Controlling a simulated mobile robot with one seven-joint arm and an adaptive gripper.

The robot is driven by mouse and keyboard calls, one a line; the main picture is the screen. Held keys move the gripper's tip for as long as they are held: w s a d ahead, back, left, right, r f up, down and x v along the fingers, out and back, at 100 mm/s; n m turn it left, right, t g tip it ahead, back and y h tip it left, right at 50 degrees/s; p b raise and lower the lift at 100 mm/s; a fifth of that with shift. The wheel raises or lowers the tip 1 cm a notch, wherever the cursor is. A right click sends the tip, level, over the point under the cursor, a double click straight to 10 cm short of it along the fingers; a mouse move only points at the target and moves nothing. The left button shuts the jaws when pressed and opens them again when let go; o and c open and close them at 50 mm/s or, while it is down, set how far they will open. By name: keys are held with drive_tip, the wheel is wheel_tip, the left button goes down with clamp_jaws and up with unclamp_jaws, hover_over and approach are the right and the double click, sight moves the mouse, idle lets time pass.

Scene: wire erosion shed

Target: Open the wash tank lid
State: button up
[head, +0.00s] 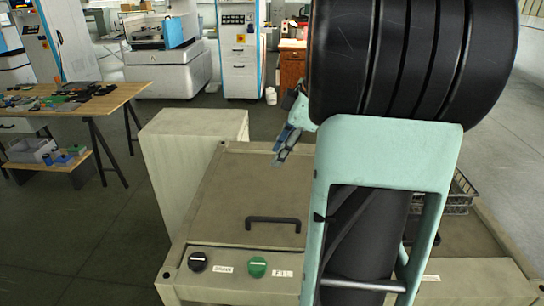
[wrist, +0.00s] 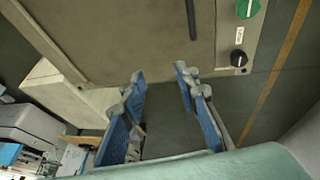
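The wash tank's beige lid (head: 235,190) lies flat and looks shut. Its black bar handle (head: 273,221) is near the front edge, and its end shows at the top of the wrist view (wrist: 191,18). My gripper (head: 283,150) is above the back part of the lid, apart from the handle. In the wrist view my gripper (wrist: 158,76) has its two blue-padded fingers spread, with nothing between them. My arm hides the right part of the lid and tank in the head view.
The tank's front panel has a black DRAIN knob (head: 198,262) and a green FILL knob (head: 257,267). A beige box (head: 190,150) rises at the tank's left. A wire basket (head: 461,196) sits at right. A cluttered workbench (head: 125,92) stands at left, with open floor between.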

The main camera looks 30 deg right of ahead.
drive_tip(key=shift+x, duration=1.3)
clamp_jaws()
drive_tip(key=c, duration=0.7)
unclamp_jaws()
drive_tip(key=o, duration=0.7)
drive_tip(key=v, duration=1.2)
